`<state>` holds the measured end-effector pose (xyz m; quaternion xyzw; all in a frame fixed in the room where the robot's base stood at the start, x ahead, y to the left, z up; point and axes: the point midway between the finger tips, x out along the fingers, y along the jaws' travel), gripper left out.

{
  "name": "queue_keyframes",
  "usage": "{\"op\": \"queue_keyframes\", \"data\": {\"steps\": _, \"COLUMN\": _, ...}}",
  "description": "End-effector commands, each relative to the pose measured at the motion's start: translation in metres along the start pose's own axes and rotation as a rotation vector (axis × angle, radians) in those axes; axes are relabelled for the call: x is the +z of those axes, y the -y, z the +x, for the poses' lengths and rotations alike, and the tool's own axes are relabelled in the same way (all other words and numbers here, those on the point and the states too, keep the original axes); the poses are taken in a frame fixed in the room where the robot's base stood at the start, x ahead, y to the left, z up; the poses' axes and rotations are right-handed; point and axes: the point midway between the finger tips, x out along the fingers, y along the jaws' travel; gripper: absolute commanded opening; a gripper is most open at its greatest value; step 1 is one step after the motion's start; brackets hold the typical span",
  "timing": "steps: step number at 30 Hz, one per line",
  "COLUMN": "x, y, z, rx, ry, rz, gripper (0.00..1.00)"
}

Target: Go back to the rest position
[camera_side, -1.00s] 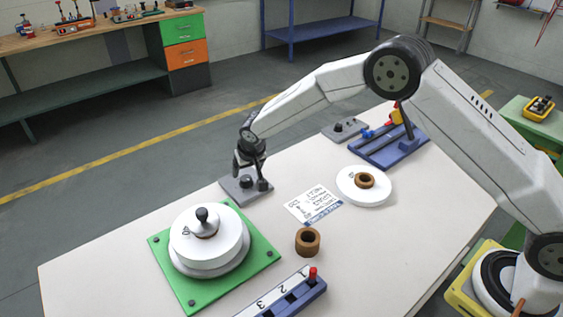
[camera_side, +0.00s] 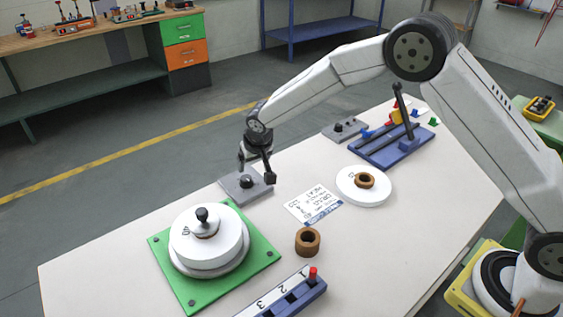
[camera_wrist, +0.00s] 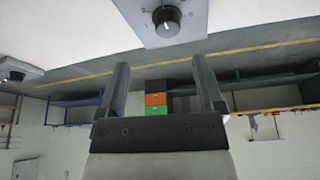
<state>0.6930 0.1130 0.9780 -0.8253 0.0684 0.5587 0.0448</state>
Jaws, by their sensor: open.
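My gripper (camera_side: 256,172) is open and empty in the side view, a little above the grey plate (camera_side: 236,190) with a black knob (camera_side: 246,181) at the far edge of the table. In the wrist view my gripper (camera_wrist: 166,70) shows its two fingers spread apart with nothing between them. The black knob (camera_wrist: 167,20) shows at the top of the wrist view, beyond the fingertips.
A green base (camera_side: 192,288) carries stacked white discs (camera_side: 205,243) with a black-knobbed top. A brown ring (camera_side: 307,241), a printed card (camera_side: 313,205), a white disc with a brown ring (camera_side: 350,196), a blue numbered block (camera_side: 300,298) and a blue rack (camera_side: 390,150) stand nearby.

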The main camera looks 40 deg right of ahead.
Motion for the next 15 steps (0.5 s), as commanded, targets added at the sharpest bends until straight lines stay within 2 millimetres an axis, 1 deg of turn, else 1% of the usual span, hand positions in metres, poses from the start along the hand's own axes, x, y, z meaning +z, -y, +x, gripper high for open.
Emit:
{"op": "queue_keyframes", "data": {"steps": 5, "x": 0.014, "y": -0.023, "z": -0.023, "rx": -0.004, "ry": 0.02, "rz": -0.017, "gripper": 0.86}}
{"op": "queue_keyframes", "data": {"steps": 8, "x": 0.028, "y": -0.039, "z": -0.039, "rx": -0.007, "ry": 0.036, "rz": -0.033, "gripper": 0.86}}
{"op": "queue_keyframes", "data": {"steps": 15, "x": 0.071, "y": -0.078, "z": -0.077, "rx": -0.018, "ry": 0.071, "rz": -0.069, "gripper": 0.86}}
